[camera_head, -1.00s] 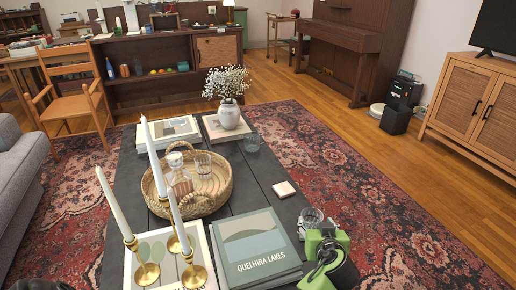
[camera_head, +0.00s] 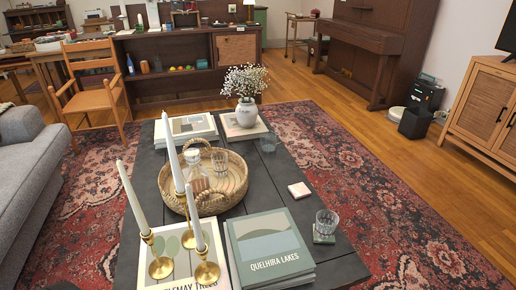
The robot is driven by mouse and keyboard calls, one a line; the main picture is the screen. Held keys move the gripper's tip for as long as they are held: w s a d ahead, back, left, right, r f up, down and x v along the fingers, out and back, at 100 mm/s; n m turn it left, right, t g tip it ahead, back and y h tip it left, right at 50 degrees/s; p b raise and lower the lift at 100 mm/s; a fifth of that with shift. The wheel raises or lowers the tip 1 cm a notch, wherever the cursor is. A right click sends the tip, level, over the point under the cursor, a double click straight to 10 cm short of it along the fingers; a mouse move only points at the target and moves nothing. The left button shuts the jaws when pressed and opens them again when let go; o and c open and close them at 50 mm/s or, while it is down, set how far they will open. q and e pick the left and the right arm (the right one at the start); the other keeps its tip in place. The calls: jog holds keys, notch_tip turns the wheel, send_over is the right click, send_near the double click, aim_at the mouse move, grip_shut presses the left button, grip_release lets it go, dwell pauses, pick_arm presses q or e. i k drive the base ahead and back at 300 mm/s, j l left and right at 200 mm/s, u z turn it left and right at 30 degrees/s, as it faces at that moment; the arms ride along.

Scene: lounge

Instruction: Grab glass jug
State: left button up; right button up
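The glass jug (camera_head: 197,180) is a clear decanter with a stopper. It stands in a round wicker basket (camera_head: 236,193) on the dark coffee table (camera_head: 344,268). A clear tumbler (camera_head: 220,160) stands in the basket to its right. White candles in brass holders (camera_head: 160,268) stand in front of the basket, and one candle overlaps the jug's left side. The jug's base is partly hidden by the candle and the basket. Neither of my grippers can be made out. A dark sliver shows at the bottom left edge, too little to identify.
Books (camera_head: 268,250) lie at the table's near end. A glass on a coaster (camera_head: 326,224) stands at right. A flower vase (camera_head: 246,112) on books stands at the far end. A grey sofa (camera_head: 35,170) is left; rug floor right of the table is open.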

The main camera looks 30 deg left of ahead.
aim_at(269, 144)
jog(key=u, duration=3.95)
jog(key=k+l+u, duration=0.15)
jog(key=u, duration=0.3)
jog(key=k+l+u, duration=0.15)
jog(key=u, duration=0.35)
jog(key=k+l+u, duration=0.1)
jog(key=u, duration=0.35)
jog(key=k+j+z, duration=0.1)
jog(key=k+z, duration=0.15)
jog(key=k, duration=0.5)
jog(key=k+z, duration=0.25)
jog(key=k, duration=0.5)
jog(key=k+l+u, duration=0.1)
jog(key=k+u, duration=0.15)
jog(key=u, duration=0.15)
jog(key=k+u, duration=0.6)
jog(key=u, duration=0.25)
jog(key=k+j+u, duration=0.15)
jog(key=u, duration=0.25)
jog(key=k+l+u, duration=0.1)
jog(key=u, duration=0.35)
jog(key=k+u, duration=0.25)
jog(key=u, duration=0.2)
jog(key=k+u, duration=0.15)
jog(key=u, duration=0.3)
jog(key=k+j+u, duration=0.15)
jog(key=u, duration=0.25)
jog(key=k+j+u, duration=0.15)
jog(key=u, duration=4.5)
